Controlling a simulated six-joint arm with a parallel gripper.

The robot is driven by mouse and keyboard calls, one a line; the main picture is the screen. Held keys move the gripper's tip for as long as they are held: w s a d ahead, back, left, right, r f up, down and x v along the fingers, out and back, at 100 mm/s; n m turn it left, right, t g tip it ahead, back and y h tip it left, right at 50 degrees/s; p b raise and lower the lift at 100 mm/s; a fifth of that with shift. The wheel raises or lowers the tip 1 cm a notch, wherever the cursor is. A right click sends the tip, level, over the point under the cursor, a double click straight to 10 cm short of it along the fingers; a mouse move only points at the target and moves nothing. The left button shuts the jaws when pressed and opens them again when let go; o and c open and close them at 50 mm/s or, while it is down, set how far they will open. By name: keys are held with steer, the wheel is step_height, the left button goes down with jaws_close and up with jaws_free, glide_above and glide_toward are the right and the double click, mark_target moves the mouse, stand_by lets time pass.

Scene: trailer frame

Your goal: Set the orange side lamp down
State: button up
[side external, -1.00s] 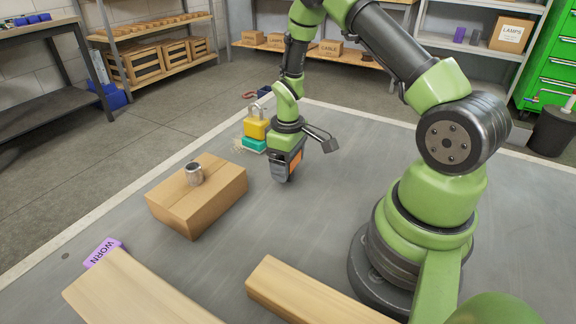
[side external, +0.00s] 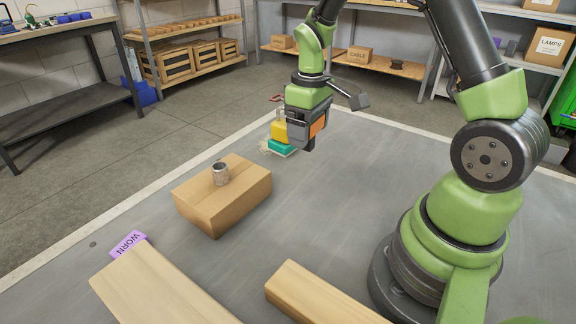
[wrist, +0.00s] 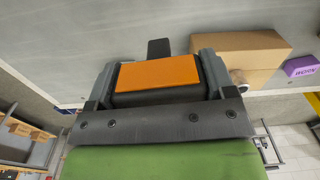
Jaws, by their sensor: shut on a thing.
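The orange side lamp (wrist: 158,72) is an orange face in a dark housing. In the wrist view it sits between the grey jaws of my gripper. In the side view the lamp's orange face (side external: 318,125) shows at the right of my gripper (side external: 306,138), which is shut on it. My gripper points down and appears to be above the grey floor panel, near its far edge. The jaws' contact with the lamp is mostly hidden, and I cannot tell the exact gap below it.
A cardboard box (side external: 215,202) with a metal can (side external: 220,174) on it stands left of centre. Wooden beams (side external: 150,287) and a purple WORN tag (side external: 128,244) lie in front. The middle of the grey panel (side external: 345,205) is clear.

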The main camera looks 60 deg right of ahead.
steer(key=s+a+r, duration=0.1)
steer(key=a+r, duration=0.3)
steer(key=a, duration=0.5)
steer(key=shift+s+a+r+m, duration=0.2)
steer(key=shift+s+a+m, duration=0.05)
steer(key=shift+m, duration=0.05)
steer(key=w+d+f+m, duration=0.5)
steer(key=w+d+m, duration=0.45)
steer(key=m, duration=0.85)
steer(key=f, duration=0.3)
steer(key=w+a+f, duration=0.1)
steer(key=f, duration=0.6)
steer(key=shift+w+a+f, duration=0.15)
steer(key=shift+w+a, duration=0.1)
steer(key=shift+w, duration=0.1)
